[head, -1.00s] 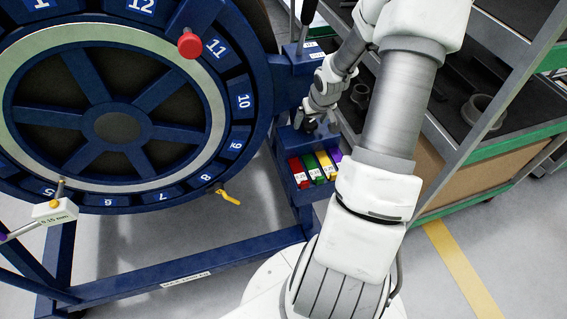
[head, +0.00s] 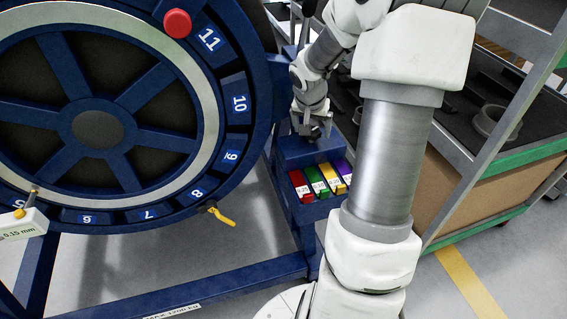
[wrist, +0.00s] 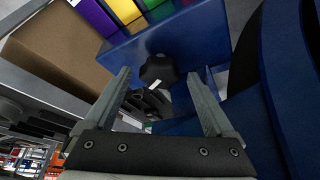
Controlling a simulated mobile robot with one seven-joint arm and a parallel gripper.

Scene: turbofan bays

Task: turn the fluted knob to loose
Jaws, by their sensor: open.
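The black fluted knob (wrist: 158,70) is on the blue box below the coloured blocks in the wrist view. A small white mark shows at its lower edge. My gripper (wrist: 158,78) is open, with one finger on each side of the knob in that picture. I cannot tell whether the fingers reach around it, and no contact shows. In the head view my gripper (head: 312,124) is at the blue box beside the wheel stand, and the knob cannot be made out there.
Red, green, yellow and purple labelled blocks (head: 320,180) sit in the blue box (head: 290,150). The big blue numbered wheel (head: 238,130) stands to the left, with a yellow lever (head: 222,216) at its rim. A shelf rack (head: 490,165) stands close on the right.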

